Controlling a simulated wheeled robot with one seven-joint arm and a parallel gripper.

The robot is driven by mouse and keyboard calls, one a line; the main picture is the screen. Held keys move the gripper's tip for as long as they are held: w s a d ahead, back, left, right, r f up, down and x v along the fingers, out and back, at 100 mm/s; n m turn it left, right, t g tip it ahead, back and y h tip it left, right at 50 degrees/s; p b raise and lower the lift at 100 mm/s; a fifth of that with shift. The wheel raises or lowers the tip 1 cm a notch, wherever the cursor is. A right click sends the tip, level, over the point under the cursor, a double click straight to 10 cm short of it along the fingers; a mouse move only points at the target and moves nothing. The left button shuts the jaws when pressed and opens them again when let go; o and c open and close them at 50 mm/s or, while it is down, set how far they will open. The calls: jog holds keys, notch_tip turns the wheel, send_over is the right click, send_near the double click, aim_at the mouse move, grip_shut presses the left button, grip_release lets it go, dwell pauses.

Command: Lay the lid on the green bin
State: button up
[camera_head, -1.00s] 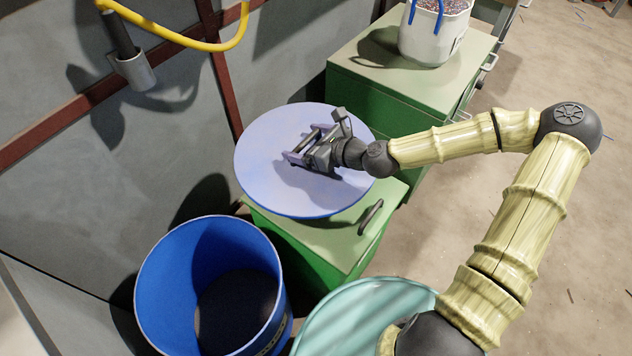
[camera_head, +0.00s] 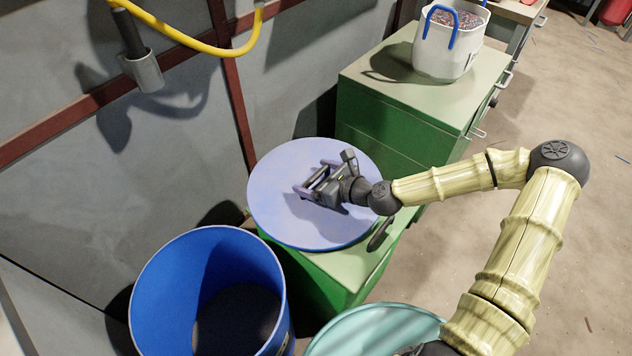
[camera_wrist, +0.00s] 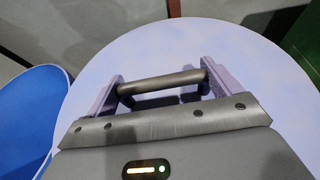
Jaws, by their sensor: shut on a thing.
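The lid (camera_head: 290,220) is a round, pale blue-violet disc. It lies flat over a green cabinet top and overhangs its left edge; I cannot tell whether it touches the cabinet. My gripper (camera_head: 318,182) is shut on the lid's bar handle near the middle. In the wrist view my gripper (camera_wrist: 163,82) has the dark bar across between its pieces, with the lid (camera_wrist: 225,45) filling most of the picture. A pale teal-green round bin (camera_head: 345,329) is cut off at the bottom edge of the head view, partly behind my arm.
An open blue bin (camera_head: 150,305) stands to the left of the teal-green one. A white tub (camera_head: 440,55) with blue handles stands on a farther green cabinet (camera_head: 400,85). A yellow hose (camera_head: 190,43) hangs on the wall. Open floor (camera_head: 560,230) lies to the right.

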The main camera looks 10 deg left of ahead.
jog(key=shift+f, duration=0.35)
jog(key=shift+f, duration=0.1)
jog(key=o, duration=1)
notch_tip(320, 180, up, 5)
jog(key=p, duration=0.4)
send_over(350, 208)
jog(key=shift+f, duration=0.15)
